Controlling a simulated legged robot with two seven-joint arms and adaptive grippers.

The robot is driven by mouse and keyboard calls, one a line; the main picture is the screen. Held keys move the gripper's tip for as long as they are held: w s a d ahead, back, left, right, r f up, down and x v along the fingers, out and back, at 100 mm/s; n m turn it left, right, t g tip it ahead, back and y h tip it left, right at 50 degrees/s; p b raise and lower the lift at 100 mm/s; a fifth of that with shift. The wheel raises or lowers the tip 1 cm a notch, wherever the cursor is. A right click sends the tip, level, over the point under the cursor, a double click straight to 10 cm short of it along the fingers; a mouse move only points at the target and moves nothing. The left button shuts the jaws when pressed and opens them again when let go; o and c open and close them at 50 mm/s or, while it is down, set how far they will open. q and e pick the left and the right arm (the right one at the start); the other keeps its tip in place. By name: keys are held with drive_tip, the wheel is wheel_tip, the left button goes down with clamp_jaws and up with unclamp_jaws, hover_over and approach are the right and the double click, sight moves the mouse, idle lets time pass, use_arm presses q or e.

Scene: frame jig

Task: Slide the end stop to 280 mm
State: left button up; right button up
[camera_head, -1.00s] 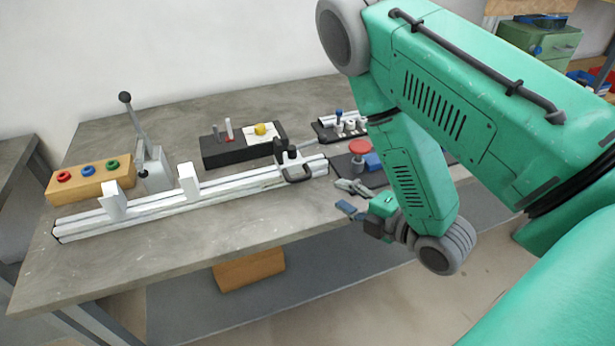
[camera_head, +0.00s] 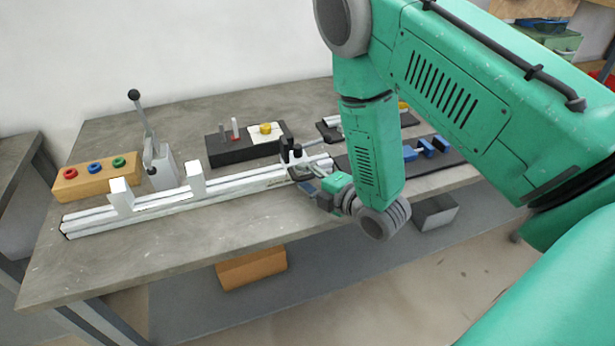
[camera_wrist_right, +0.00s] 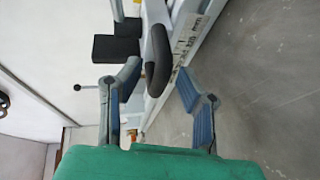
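In the right wrist view the black handle (camera_wrist_right: 157,58) stands up beside the rail's printed scale (camera_wrist_right: 192,38); a full reading cannot be made out. My right gripper (camera_head: 310,177) is at the handle. In the wrist view my right gripper (camera_wrist_right: 160,92) is open, its blue-padded fingers on either side of the handle and apart from it. My left gripper is not in view.
Two white blocks (camera_head: 121,195) (camera_head: 196,180) stand on the rail. A lever clamp (camera_head: 160,170), a wooden block with coloured rings (camera_head: 97,177) and a black fixture (camera_head: 232,151) stand behind it. The table front (camera_head: 180,250) is clear.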

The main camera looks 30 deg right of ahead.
drive_tip(key=shift+a+r, duration=0.1)
drive_tip(key=shift+a, duration=0.25)
clamp_jaws()
drive_tip(key=shift+a, duration=0.15)
drive_tip(key=shift+s+d+f, duration=0.1)
drive_tip(key=shift+d, duration=0.35)
drive_tip(key=shift+s+d+f, duration=0.1)
drive_tip(key=shift+d, duration=0.35)
drive_tip(key=shift+o, duration=0.9)
unclamp_jaws()
drive_tip(key=shift+a+f, duration=0.1)
drive_tip(key=shift+w+a, duration=0.15)
drive_tip(key=shift+w, duration=0.1)
drive_tip(key=v, duration=1.2)
